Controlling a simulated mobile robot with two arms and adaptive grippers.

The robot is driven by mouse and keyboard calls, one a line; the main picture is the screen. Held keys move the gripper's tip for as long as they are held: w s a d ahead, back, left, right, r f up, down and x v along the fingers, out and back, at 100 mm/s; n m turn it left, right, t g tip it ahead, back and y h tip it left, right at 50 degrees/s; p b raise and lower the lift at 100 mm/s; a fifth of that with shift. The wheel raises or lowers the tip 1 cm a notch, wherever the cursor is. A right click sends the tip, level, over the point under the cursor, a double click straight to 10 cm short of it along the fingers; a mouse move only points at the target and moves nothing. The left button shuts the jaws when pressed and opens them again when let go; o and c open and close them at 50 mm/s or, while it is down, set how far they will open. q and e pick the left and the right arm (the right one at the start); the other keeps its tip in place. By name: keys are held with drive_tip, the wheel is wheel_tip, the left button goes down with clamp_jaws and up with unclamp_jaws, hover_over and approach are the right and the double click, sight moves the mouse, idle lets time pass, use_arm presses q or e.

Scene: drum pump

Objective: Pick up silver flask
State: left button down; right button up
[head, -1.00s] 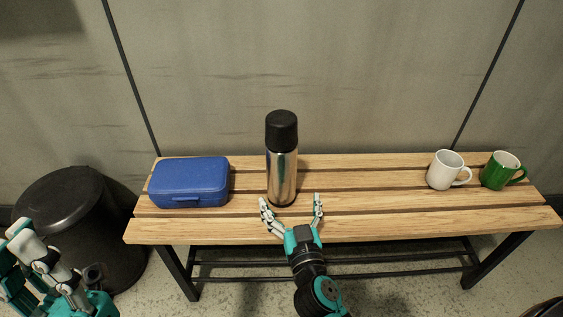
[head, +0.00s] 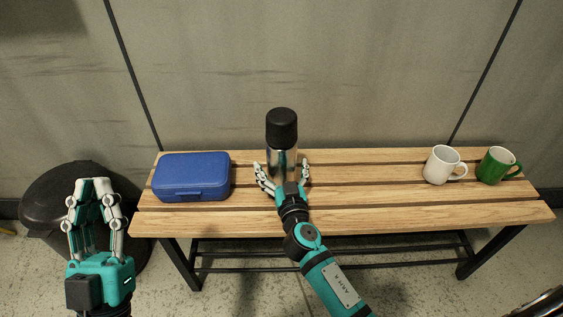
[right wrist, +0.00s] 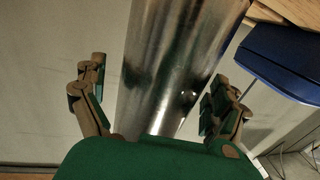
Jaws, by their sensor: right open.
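The silver flask (head: 282,140) with a black cap stands upright on the wooden bench. Its lower part is hidden behind my right gripper in the head view. My right gripper (head: 281,170) is open, with one finger on each side of the flask. In the right wrist view the flask's shiny body (right wrist: 170,70) fills the space between the spread fingers of my right gripper (right wrist: 160,95), with a gap visible at the left finger. My left gripper (head: 95,182) is raised at the left, in front of the black bin, with its fingertips together and nothing seen between them.
A blue box (head: 191,176) sits on the bench left of the flask. A white mug (head: 441,165) and a green mug (head: 496,165) stand at the right end. The bench (head: 380,214) is clear between flask and mugs. A black bin (head: 45,205) stands at the left.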

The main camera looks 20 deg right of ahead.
drive_tip(key=c, duration=1.5)
drive_tip(key=shift+r, duration=0.1)
drive_tip(key=shift+c, duration=0.3)
drive_tip(key=shift+r, duration=0.15)
